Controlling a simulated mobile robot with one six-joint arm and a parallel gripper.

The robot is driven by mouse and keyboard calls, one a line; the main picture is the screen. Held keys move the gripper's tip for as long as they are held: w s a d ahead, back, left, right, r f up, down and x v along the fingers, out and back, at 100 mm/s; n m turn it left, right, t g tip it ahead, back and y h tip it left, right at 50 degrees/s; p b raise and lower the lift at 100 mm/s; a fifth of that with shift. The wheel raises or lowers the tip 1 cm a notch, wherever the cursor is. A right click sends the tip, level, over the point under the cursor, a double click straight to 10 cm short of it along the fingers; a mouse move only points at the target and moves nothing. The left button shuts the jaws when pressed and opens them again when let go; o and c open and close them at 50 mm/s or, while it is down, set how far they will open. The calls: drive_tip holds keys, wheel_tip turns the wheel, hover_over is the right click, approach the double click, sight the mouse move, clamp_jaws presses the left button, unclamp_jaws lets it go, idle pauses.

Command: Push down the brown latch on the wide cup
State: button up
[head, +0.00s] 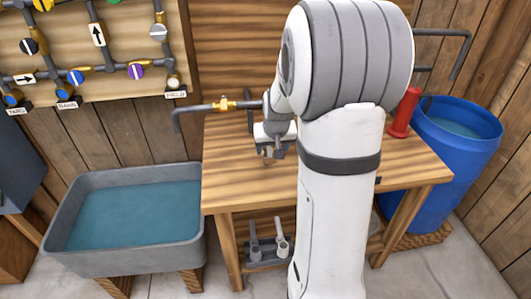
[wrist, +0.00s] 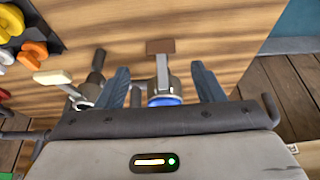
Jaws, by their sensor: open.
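The brown latch (wrist: 160,46) is a flat brown pad on a grey lever, in the upper middle of the wrist view. Its lever runs down to a grey cup with a blue inside (wrist: 164,99), which seems to be the wide cup. My gripper (wrist: 160,67) is open, with one blue-grey finger on each side of the lever and cup. I cannot tell whether the fingers touch them. The cup's lower part is hidden by my gripper body. In the head view my gripper (head: 274,150) is above the wooden table, and my arm hides much of the area.
A second cup with a cream latch (wrist: 52,77) stands left of my gripper. Orange, yellow and red knobs lie farther left. The table (head: 238,185) has bare wood at its front left. A grey water basin (head: 60,222) and blue barrel (head: 455,150) flank it.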

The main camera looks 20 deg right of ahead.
sight(270, 158)
drive_tip(key=x, duration=0.7)
drive_tip(key=shift+a, duration=0.1)
drive_tip(key=c, duration=1)
drive_tip(key=shift+f+b, duration=0.45)
drive_tip(key=shift+b, duration=0.55)
drive_tip(key=t+b, duration=0.1)
drive_tip(key=b, duration=0.1)
drive_tip(key=t+b, duration=0.1)
drive_tip(key=b, duration=0.2)
drive_tip(key=shift+w+f, duration=0.2)
drive_tip(key=shift+w, duration=0.05)
drive_tip(key=shift+r+h+b, duration=0.25)
drive_tip(key=shift+h+b, duration=0.05)
drive_tip(key=shift+b, duration=0.1)
drive_tip(key=o, duration=1)
